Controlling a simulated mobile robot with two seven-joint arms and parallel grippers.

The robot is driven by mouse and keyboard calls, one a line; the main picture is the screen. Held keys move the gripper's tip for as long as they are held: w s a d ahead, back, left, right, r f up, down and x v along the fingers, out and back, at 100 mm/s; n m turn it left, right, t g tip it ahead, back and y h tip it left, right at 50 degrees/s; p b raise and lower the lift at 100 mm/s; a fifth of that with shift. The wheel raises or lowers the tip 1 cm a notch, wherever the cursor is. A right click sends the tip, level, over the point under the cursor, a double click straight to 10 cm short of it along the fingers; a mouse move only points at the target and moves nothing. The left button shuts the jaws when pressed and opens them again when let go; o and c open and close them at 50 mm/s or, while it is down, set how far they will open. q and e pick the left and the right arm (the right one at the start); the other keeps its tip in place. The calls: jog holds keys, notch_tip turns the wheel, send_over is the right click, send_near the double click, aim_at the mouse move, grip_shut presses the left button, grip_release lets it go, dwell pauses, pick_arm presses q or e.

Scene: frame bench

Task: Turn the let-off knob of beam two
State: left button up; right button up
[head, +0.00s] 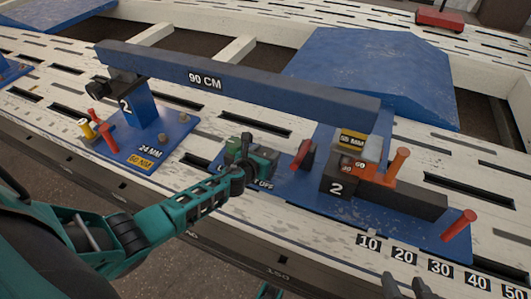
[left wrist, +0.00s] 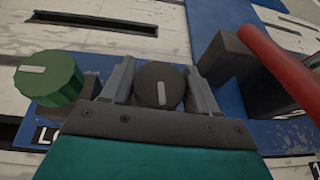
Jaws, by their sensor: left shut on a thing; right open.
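The blue beam marked 90 CM (head: 205,81) spans two blue stands, each with a plate reading 2. Between the stands, low on the blue base, is a small knob unit. In the left wrist view, a dark round knob (left wrist: 159,84) with a pale pointer line sits between the fingers of my left gripper (left wrist: 161,88), which is shut on it. A green knob (left wrist: 48,80) with a pale bar is to its left. A label by the unit is partly hidden by my gripper; its end looks like "T OFF". My right gripper (head: 405,288) shows only fingertips, apart, at the bottom edge.
A red lever (head: 302,155) stands just right of the knobs, close to my left gripper. An orange clamp (head: 378,170) and a red-handled peg (head: 458,225) are further right. Slotted white planks surround the bases. A numbered scale (head: 405,254) runs along the front.

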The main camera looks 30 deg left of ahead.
pick_arm(q)
jog(key=n+y, duration=0.2)
jog(key=y, duration=0.1)
jog(key=shift+d+n+g, duration=0.1)
jog(key=shift+n+g, duration=0.2)
jog(key=n+g+y, duration=0.1)
jog(key=n+y, duration=0.2)
jog(key=shift+f, duration=0.1)
jog(key=shift+n+g+y+b, duration=0.4)
jog(key=shift+n+g+y, duration=0.4)
jog(key=shift+n+y, duration=0.35)
jog(key=shift+y, duration=0.25)
jog(key=o, duration=1)
jog(key=shift+c, duration=0.2)
